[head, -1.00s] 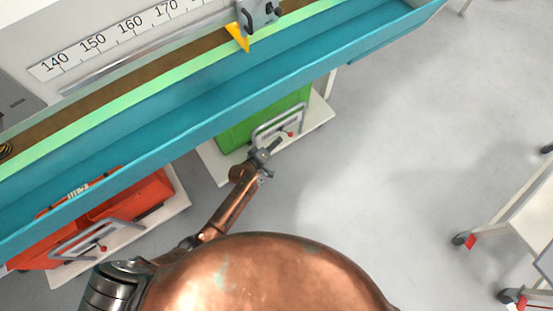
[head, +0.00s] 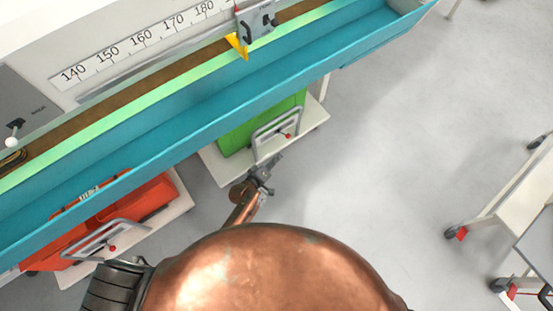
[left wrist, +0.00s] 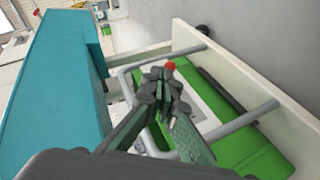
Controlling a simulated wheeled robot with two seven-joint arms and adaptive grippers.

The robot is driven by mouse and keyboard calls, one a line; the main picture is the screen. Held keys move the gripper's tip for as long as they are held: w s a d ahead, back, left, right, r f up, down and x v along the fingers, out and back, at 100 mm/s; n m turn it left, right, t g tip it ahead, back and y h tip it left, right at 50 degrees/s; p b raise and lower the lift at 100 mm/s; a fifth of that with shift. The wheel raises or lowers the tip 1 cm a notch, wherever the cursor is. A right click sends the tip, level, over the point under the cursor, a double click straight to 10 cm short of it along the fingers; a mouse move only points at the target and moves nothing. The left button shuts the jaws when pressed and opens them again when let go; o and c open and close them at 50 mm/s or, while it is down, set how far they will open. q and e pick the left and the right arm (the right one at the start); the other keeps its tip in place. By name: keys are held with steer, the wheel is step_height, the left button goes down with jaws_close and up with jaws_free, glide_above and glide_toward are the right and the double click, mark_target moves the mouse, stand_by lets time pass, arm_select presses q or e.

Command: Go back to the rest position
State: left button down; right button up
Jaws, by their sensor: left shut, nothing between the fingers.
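My left gripper (head: 271,169) is shut and empty. In the head view it is beyond my copper-coloured body, low beside the cart with the green reel box (head: 234,136). In the left wrist view the fingers of my left gripper (left wrist: 170,88) meet in front of the cart's grey handle bar (left wrist: 240,122) and its red knob (left wrist: 170,66). I cannot tell whether they touch the bar. My right gripper is not in view.
A long teal trough (head: 200,122) with a scale strip (head: 140,38) runs across the upper left, and fills the left of the wrist view. A cart with red boxes (head: 125,206) stands at left. White carts (head: 510,185) stand at right. Grey floor (head: 370,150) between is clear.

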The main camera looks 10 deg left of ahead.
arm_select(q)
steer(key=shift+s, duration=0.1)
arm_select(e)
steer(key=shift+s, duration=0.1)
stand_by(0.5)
